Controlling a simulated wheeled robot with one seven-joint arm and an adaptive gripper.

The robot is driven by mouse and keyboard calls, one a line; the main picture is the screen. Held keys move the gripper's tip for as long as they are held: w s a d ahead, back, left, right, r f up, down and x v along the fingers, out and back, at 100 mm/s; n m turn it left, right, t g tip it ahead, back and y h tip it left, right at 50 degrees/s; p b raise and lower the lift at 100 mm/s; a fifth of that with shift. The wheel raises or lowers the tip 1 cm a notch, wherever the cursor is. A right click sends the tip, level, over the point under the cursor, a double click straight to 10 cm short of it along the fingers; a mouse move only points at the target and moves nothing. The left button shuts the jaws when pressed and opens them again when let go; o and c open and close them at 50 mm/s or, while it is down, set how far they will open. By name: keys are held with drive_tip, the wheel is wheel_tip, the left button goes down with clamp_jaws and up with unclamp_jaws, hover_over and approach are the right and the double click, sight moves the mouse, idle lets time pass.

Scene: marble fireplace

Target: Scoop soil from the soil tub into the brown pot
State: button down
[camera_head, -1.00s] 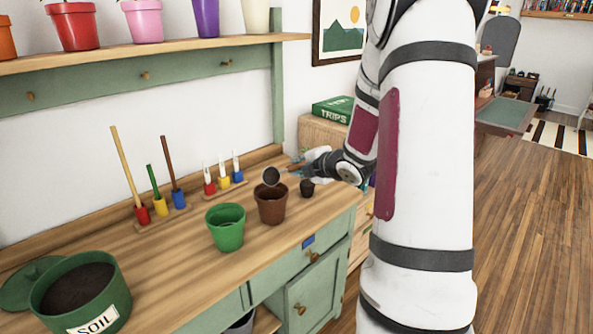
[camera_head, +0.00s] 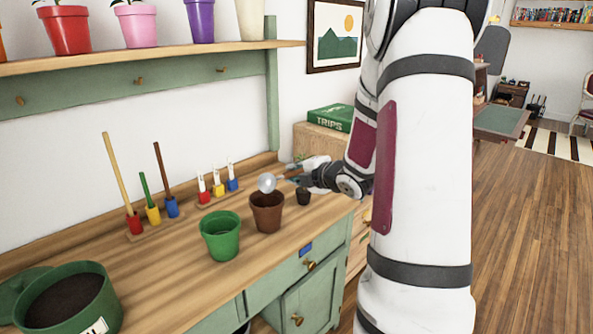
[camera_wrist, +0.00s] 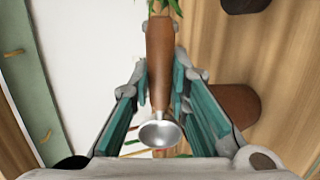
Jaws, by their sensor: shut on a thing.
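The brown pot (camera_head: 267,214) stands upright on the bench; I cannot tell how much soil is inside. My gripper (camera_head: 294,174) is to the right of and above it. In the wrist view my gripper (camera_wrist: 160,78) is shut on the brown handle of a scoop (camera_wrist: 159,52). The scoop's round metal bowl (camera_head: 267,183) is tilted above the brown pot's rim, bright silver, with no soil visible on it. The soil tub (camera_head: 98,302), green and full of dark soil, stands at the front left, partly cut off by the frame.
A green pot (camera_head: 221,238) stands just left of the brown pot, and a small dark pot (camera_head: 303,197) just right. Colored holders with tools (camera_head: 153,212) and small markers (camera_head: 218,187) stand along the back. A shelf (camera_head: 130,56) with pots hangs above. The bench's left-middle is clear.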

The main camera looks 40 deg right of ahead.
drive_tip(key=shift+w+r+g+p, duration=0.2)
drive_tip(key=shift+g+p, duration=0.55)
drive_tip(key=shift+p, duration=1.1)
drive_tip(key=shift+w+r+g+p, duration=0.2)
drive_tip(key=shift+g+p, duration=0.5)
drive_tip(key=shift+p, duration=1.1)
drive_tip(key=shift+w+r+g+p, duration=0.1)
drive_tip(key=shift+r+g+p, duration=0.2)
drive_tip(key=shift+g+p, duration=1)
drive_tip(key=p, duration=0.7)
drive_tip(key=shift+w+r+n, duration=0.15)
drive_tip(key=shift+w+n, duration=0.05)
drive_tip(key=shift+n, duration=0.1)
drive_tip(key=g+p, duration=0.1)
drive_tip(key=p, duration=0.2)
drive_tip(key=shift+s+r+p, duration=0.1)
drive_tip(key=shift+p, duration=0.2)
